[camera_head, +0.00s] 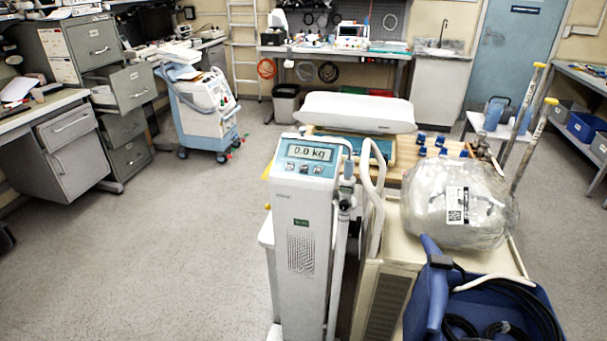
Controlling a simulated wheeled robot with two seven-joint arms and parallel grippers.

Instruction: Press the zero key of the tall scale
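The tall scale (300,240) stands upright as a white column in the lower middle of the head view. Its blue-framed head panel (284,153) tilts up toward me. The display (309,153) reads 0.0 kg. A row of small keys (304,169) sits under the display, and their labels are too small to read, so I cannot tell which is the zero key. Neither of my grippers is in view.
A cart (400,240) close on the scale's right holds a plastic-wrapped bundle (460,205). A blue bin (430,290) with black hoses is at the lower right. A white tray-topped scale (355,112) stands behind. The floor (170,250) to the left is clear.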

